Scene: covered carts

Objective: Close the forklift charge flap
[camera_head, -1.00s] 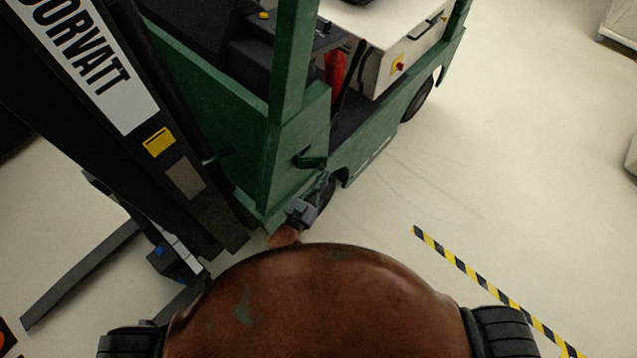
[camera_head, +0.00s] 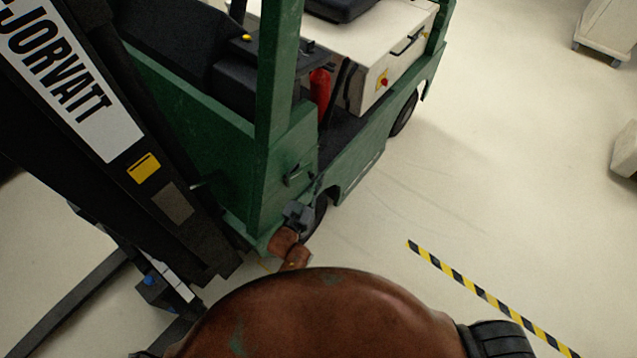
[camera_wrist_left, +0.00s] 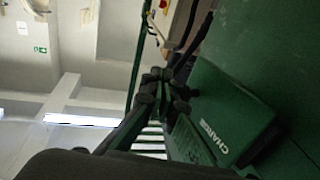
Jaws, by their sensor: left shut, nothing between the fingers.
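The charge flap (camera_wrist_left: 232,112) is a green panel marked "CHARGE" on the forklift's green side in the left wrist view. It stands slightly proud of the body, with a dark gap along its lower edge; I cannot tell whether it is fully shut. In the head view, the flap area (camera_head: 296,172) is small and dark on the green body. My left gripper (camera_wrist_left: 165,88) is shut and empty, with its dark fingers just beside the flap; contact is unclear. The left gripper also shows in the head view (camera_head: 313,190), close to the forklift's side. My right gripper is out of view.
The forklift's black mast (camera_head: 150,180) stands at the left. A red extinguisher (camera_head: 320,88) and white box (camera_head: 380,70) sit on the truck. Yellow-black floor tape (camera_head: 480,292) lies at right. The pale floor between is clear.

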